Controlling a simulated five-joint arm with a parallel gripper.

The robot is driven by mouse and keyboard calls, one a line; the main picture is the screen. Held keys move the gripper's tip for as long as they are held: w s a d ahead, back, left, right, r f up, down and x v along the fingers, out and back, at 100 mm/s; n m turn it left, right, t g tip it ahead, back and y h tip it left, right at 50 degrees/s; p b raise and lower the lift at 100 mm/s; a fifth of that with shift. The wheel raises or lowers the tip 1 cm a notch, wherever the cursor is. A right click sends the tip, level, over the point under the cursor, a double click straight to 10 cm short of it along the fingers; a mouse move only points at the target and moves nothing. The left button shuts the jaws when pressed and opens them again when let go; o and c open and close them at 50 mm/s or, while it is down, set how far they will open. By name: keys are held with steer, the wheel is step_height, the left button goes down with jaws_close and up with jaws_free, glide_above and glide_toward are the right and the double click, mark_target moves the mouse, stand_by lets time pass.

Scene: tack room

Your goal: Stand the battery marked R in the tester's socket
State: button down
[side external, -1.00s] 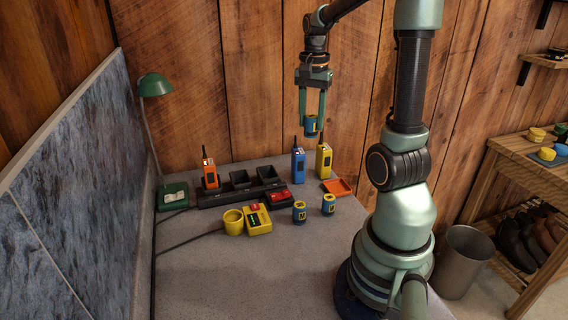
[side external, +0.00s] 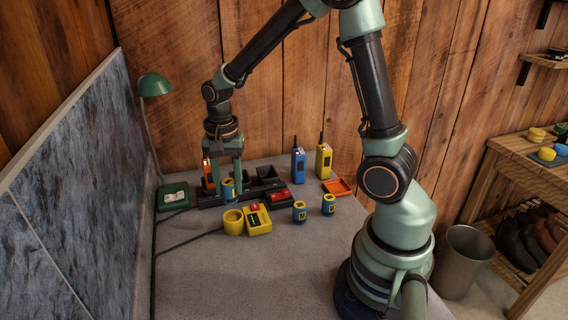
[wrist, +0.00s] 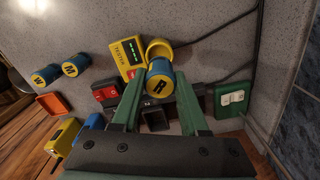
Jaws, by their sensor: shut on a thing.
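My gripper (side external: 229,179) is shut on a blue and yellow battery, the battery marked R (wrist: 159,83), whose yellow top with the R faces the wrist camera. It also shows between the fingers in the side view (side external: 229,190), upright and above the table. The yellow tester (side external: 257,220) has a round, cup-like socket (side external: 233,222) at its left. The held battery is above and a little behind this socket, apart from it. In the wrist view the battery overlaps the edge of the socket (wrist: 157,46). The tester's body (wrist: 127,57) shows a lit green display.
Two other batteries, marked W (wrist: 45,75) and M (wrist: 75,65), stand right of the tester. A black charger rack (side external: 268,183), red switch box (side external: 279,195), blue radio (side external: 298,165), yellow radio (side external: 323,160) and orange tray (side external: 338,187) are nearby. A green lamp (side external: 172,196) stands left. The front table is clear.

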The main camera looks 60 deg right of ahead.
mark_target(231, 200)
steer(key=shift+f, duration=2.5)
steer(key=shift+f, duration=0.6)
steer(key=c, duration=0.7)
jaws_free()
steer(key=shift+r, duration=5.5)
